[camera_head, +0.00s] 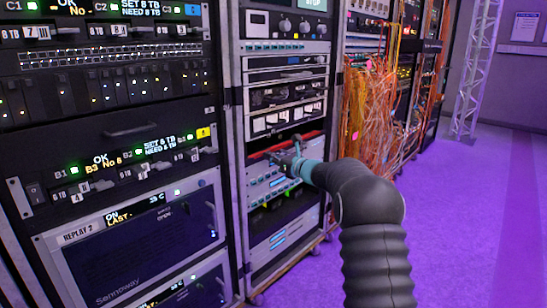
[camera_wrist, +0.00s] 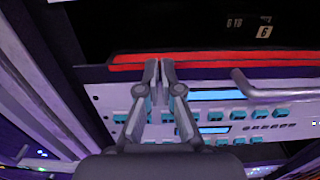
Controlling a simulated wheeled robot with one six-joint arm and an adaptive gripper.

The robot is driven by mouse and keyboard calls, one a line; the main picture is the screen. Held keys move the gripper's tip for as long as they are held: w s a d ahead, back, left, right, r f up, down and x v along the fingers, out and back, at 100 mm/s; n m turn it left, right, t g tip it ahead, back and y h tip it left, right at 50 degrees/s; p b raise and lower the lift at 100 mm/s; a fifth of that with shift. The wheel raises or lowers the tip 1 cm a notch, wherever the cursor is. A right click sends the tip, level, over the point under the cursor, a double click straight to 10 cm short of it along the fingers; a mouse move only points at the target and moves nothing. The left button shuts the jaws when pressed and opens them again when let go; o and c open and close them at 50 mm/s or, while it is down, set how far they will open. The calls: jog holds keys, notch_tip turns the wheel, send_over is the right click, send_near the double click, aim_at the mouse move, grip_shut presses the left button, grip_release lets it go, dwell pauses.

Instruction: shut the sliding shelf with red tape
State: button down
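The sliding shelf with red tape is in the middle rack; its red tape (camera_head: 312,136) shows as a strip behind my gripper. In the wrist view the red tape (camera_wrist: 215,60) runs along the shelf's top edge, above a pale front panel (camera_wrist: 285,98) with teal buttons. A grey bar handle (camera_wrist: 262,91) stands out from the panel, right of my fingers. My gripper (camera_wrist: 159,64) has its fingertips together, with nothing seen between them, overlapping the shelf's front edge. I cannot tell whether they touch it. In the head view my gripper (camera_head: 272,158) is at the shelf's front left.
A rack with lit displays (camera_head: 120,150) stands close on the left. Orange cables (camera_head: 368,110) hang on the rack to the right. Purple floor (camera_head: 455,220) lies open at the right. A dark space lies above the red tape in the wrist view.

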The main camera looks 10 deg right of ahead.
jog(key=shift+a+r, duration=0.2)
jog(key=shift+a, duration=0.1)
jog(key=d+b+v, duration=0.1)
jog(key=b+v, duration=0.1)
jog(key=v, duration=1.2)
jog(key=s+a+f+n+g+h, duration=0.1)
jog(key=s+f+n+g, duration=0.2)
jog(key=f+n, duration=0.15)
jog(key=s+a+f+n+g, duration=0.2)
jog(key=s+f+n, duration=0.15)
jog(key=f, duration=0.25)
jog(key=s+a+f+n+g+h, duration=0.1)
jog(key=s+n+g, duration=0.15)
jog(key=s, duration=0.35)
jog(key=s+a+f+n+g+h, duration=0.1)
jog(key=s+f+n+g, duration=0.1)
jog(key=s+n, duration=0.3)
jog(key=s+r+n+h+p, duration=0.1)
jog(key=s+r+n+h, duration=0.2)
jog(key=s, duration=0.7)
jog(key=s+d+r+n+t+h+p, duration=0.1)
jog(key=s+n, duration=0.4)
jog(key=s, duration=0.6)
jog(key=s+d+r+n+h+p, duration=0.1)
jog(key=s+r+n+h, duration=0.3)
jog(key=s, duration=0.7)
jog(key=shift+r+h+p, duration=0.3)
jog(key=shift+r+p, duration=0.2)
jog(key=shift+r, duration=0.55)
